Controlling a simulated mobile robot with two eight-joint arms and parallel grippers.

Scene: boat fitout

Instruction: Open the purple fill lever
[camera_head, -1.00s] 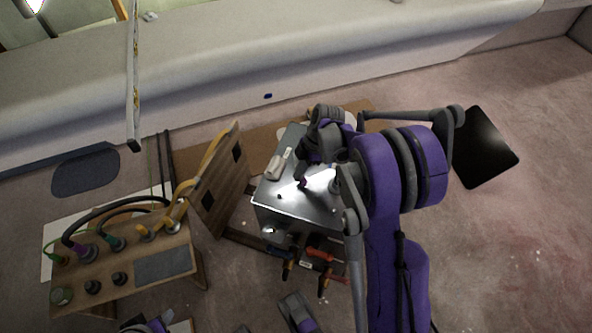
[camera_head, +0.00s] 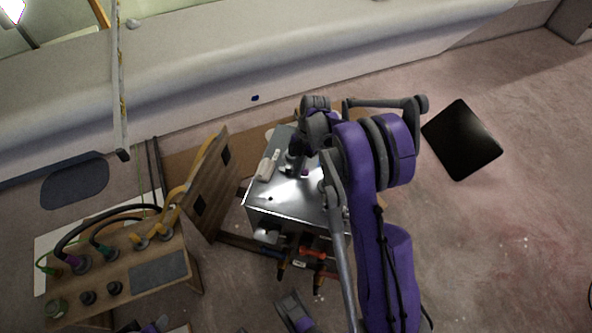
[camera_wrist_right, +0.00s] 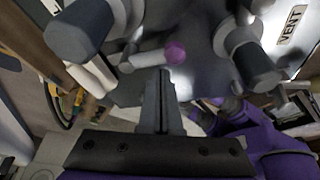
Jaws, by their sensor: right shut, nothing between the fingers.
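The purple fill lever shows in the right wrist view as a pale rod ending in a round purple knob (camera_wrist_right: 175,53). It is mounted on a shiny metal box (camera_head: 270,205), which stands near the middle of the head view. My right gripper (camera_wrist_right: 162,78) is shut and empty. Its fingertips are just below the knob and the rod in the wrist view; I cannot tell whether they touch. In the head view the right gripper (camera_head: 297,166) is over the box top, and my wrist and arm hide part of the box.
Large grey knobs (camera_wrist_right: 250,60) flank the lever in the wrist view, near a VENT label (camera_wrist_right: 291,27). A wooden panel with hoses (camera_head: 160,270) stands left of the box. Orange-handled tools (camera_head: 312,253) are at its front. Open floor lies to the right.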

